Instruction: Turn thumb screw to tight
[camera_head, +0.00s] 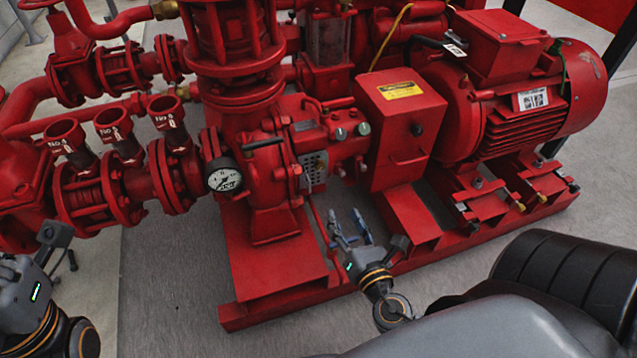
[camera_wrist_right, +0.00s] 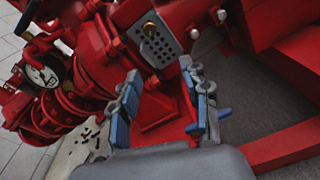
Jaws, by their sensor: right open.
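No part can be singled out for certain as the thumb screw. A small brass-coloured fitting (camera_wrist_right: 150,27) sits at the perforated metal plate (camera_wrist_right: 158,45) on the red pump in the right wrist view. The plate shows on the pump's side in the head view (camera_head: 314,171). My right gripper (camera_head: 345,222) is open, its blue-padded fingers apart and nothing between them. It is in front of and below the plate, clear of it. In the right wrist view its fingers (camera_wrist_right: 163,82) point toward the pump. My left wrist (camera_head: 32,292) is at the lower left edge; its fingers cannot be made out.
A dial gauge (camera_head: 224,176) sticks out from the pump, left of the plate. A red box with a yellow label (camera_head: 403,110) and a large motor (camera_head: 530,95) stand to the right. The red base frame (camera_head: 285,302) runs along the floor. Grey floor (camera_head: 175,270) is open at the front left.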

